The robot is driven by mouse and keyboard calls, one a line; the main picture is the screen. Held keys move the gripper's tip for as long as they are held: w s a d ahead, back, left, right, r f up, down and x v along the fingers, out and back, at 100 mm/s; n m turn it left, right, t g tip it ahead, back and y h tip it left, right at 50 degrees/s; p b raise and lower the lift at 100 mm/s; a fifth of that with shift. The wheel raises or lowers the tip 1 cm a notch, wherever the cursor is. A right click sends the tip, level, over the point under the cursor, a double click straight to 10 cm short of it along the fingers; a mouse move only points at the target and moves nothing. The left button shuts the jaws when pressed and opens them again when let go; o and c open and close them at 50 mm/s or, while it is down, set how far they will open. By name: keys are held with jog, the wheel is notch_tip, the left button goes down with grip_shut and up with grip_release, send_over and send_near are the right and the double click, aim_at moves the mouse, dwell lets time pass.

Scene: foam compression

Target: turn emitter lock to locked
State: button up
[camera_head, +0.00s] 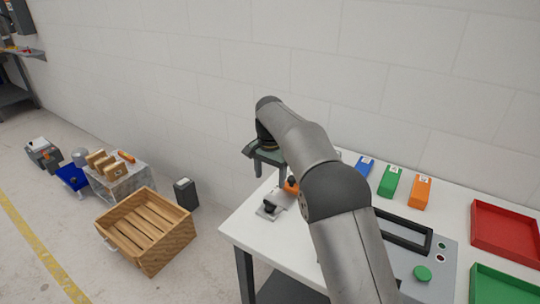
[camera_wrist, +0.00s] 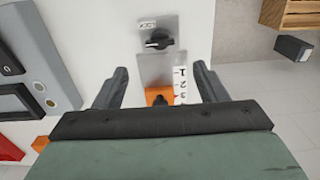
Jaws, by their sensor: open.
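A black rotary knob, apparently the emitter lock (camera_wrist: 159,39), sits on a grey metal plate (camera_wrist: 181,25) in the wrist view. Its small white label is too small to read. The knob also shows near the table's left edge in the head view (camera_head: 271,206). An orange part with a second black knob (camera_wrist: 158,98) lies nearer my gripper, beside a white strip marked 1, 2, 3. My gripper (camera_wrist: 160,78) is open, with nothing visible between its fingers, which point towards the plate. In the head view my gripper (camera_head: 268,160) is above the table, partly hidden by my arm.
Blue (camera_head: 364,166), green (camera_head: 389,181) and orange (camera_head: 420,191) blocks stand at the table's back. Red (camera_head: 507,228) and green (camera_head: 503,284) trays are at right. A grey panel (camera_head: 440,247) has a green button. A wooden crate (camera_head: 148,232) stands on the floor, left.

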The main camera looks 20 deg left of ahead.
notch_tip(320, 180, up, 8)
jog(key=shift+p, duration=0.35)
jog(key=s+d+r+n, duration=0.15)
jog(key=s+d, duration=0.45)
jog(key=d, duration=0.6)
jog(key=s+d+r, duration=0.2)
jog(key=s+d, duration=0.3)
jog(key=d, duration=0.7)
jog(key=s+d+f, duration=0.3)
jog(key=s, duration=0.5)
jog(key=s+d+f+n, duration=0.1)
jog(key=s+d+f, duration=0.3)
jog(key=s, duration=0.3)
jog(key=s+d+f+n, duration=0.1)
jog(key=s+d+f, duration=0.2)
jog(key=s, duration=0.5)
jog(key=shift+s+d+f, duration=0.2)
jog(key=shift+s+d, duration=0.1)
jog(key=shift+d, duration=0.4)
